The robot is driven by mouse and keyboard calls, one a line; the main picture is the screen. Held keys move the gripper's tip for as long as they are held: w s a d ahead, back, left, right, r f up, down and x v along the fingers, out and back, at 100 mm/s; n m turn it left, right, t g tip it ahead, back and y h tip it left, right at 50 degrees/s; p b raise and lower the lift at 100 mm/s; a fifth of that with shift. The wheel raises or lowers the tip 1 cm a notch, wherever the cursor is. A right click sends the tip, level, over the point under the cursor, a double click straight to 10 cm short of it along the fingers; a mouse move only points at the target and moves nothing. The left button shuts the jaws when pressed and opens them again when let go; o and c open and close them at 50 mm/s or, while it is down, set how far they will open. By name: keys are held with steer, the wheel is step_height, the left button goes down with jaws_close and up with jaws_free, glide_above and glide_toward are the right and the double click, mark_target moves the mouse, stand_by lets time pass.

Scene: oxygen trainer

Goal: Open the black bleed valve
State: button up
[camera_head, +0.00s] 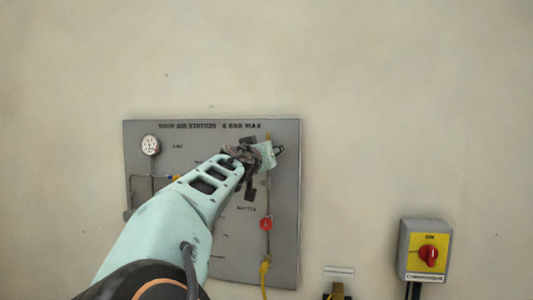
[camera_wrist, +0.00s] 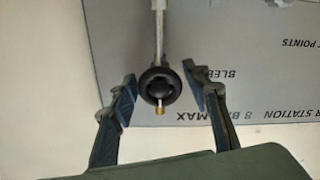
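The black bleed valve (camera_wrist: 160,84) is a round black knob with a brass tip, on a thin pipe along the grey panel's edge in the wrist view. My gripper (camera_wrist: 161,92) is open, with one finger on each side of the knob. A gap shows between the knob and each finger; how near the fingertips are in depth I cannot tell. In the head view my gripper (camera_head: 270,152) is at the panel's upper right, and my arm and gripper hide the knob there.
The grey air station panel (camera_head: 225,265) hangs on the wall with a gauge (camera_head: 150,145) at upper left. A red valve (camera_head: 266,224) and a yellow hose (camera_head: 264,268) are below my gripper. A yellow compressor switch box (camera_head: 427,252) is at right. The wall above is bare.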

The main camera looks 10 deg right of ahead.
steer(key=c, duration=0.9)
steer(key=shift+o, duration=0.2)
